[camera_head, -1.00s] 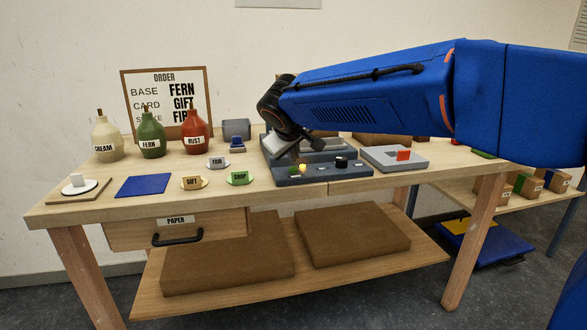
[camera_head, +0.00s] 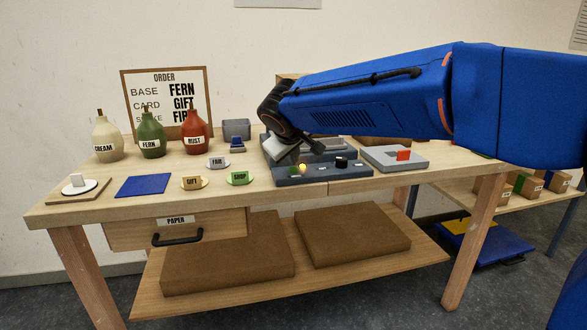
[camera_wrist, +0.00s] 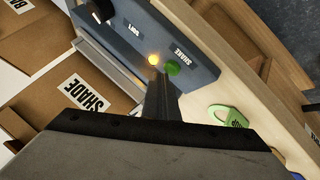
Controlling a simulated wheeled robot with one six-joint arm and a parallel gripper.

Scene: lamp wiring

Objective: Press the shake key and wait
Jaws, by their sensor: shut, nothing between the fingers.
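The blue-grey control box (camera_head: 325,176) stands at the front of the table. Its green key (camera_wrist: 172,67) lies by the SHAKE label (camera_wrist: 180,52) in the wrist view. A yellow lamp (camera_wrist: 153,59) beside the key glows. My gripper (camera_wrist: 161,80) is shut and empty, its fingertips right at the green key and partly overlapping it in view. I cannot tell whether they press it. In the head view my gripper (camera_head: 291,162) points down over the left end of the box. A black knob (camera_head: 341,162) sits farther right on the box.
An order board (camera_head: 168,95) stands behind cream, green and red bottles. GIFT (camera_head: 192,183) and SHOP (camera_head: 239,178) card holders and a blue mat (camera_head: 143,186) lie left.

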